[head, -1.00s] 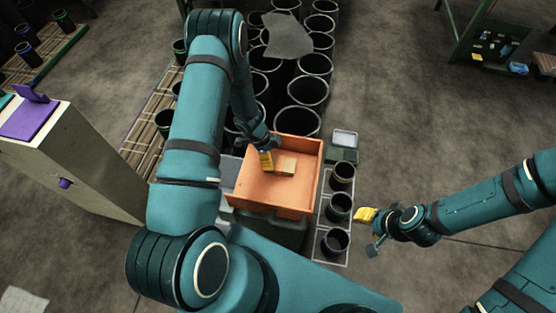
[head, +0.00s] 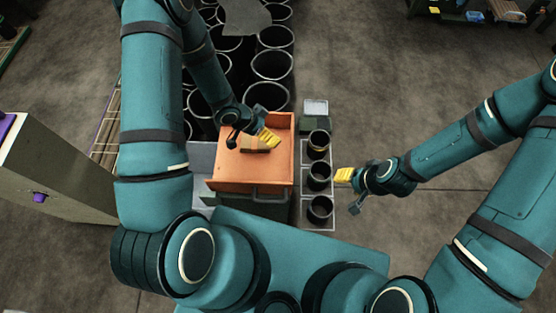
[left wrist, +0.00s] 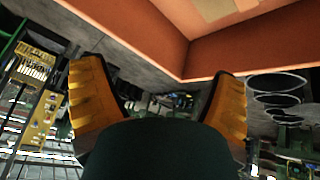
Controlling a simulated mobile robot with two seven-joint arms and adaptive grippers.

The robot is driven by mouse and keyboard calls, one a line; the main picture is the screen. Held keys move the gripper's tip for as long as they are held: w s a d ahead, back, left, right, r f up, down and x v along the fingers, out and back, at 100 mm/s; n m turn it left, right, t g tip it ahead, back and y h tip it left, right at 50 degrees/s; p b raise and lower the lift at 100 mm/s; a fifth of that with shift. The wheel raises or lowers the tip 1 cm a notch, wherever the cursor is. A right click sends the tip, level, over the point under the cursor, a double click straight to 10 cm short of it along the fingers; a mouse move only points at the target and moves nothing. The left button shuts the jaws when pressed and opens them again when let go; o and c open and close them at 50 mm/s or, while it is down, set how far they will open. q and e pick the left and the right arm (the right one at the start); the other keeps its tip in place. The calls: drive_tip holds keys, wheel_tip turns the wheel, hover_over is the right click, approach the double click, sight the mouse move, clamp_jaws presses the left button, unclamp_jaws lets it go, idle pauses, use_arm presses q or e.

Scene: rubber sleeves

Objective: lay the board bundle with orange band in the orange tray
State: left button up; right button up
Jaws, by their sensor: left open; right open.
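The orange tray (head: 228,177) stands in front of me in the head view, and part of it shows at the top of the left wrist view (left wrist: 230,55). The pale wooden board bundle (head: 252,150) lies on the tray floor. Its edge shows at the top of the left wrist view (left wrist: 212,8). I cannot make out its orange band. My left gripper (head: 250,135) is open and empty, apart from the bundle and partly covering it in the head view. My right gripper (head: 350,191) is open and empty, right of the cups.
Several dark cups (head: 319,174) stand in a column just right of the tray. Large dark cylinders (head: 272,65) fill the space behind it. A beige cabinet (head: 58,165) stands at the left. The floor on the right is open.

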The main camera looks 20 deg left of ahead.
use_arm(q)
drive_tip(key=s+d+r+n+g+y, duration=0.1)
drive_tip(key=s+d+r+n, duration=0.2)
drive_tip(key=s+d+n, duration=0.4)
drive_tip(key=shift+s+d+n+y, duration=0.2)
drive_tip(key=shift+s+n+y, duration=0.2)
drive_tip(key=shift+s+n, duration=1.25)
drive_tip(key=shift+s+m, duration=0.35)
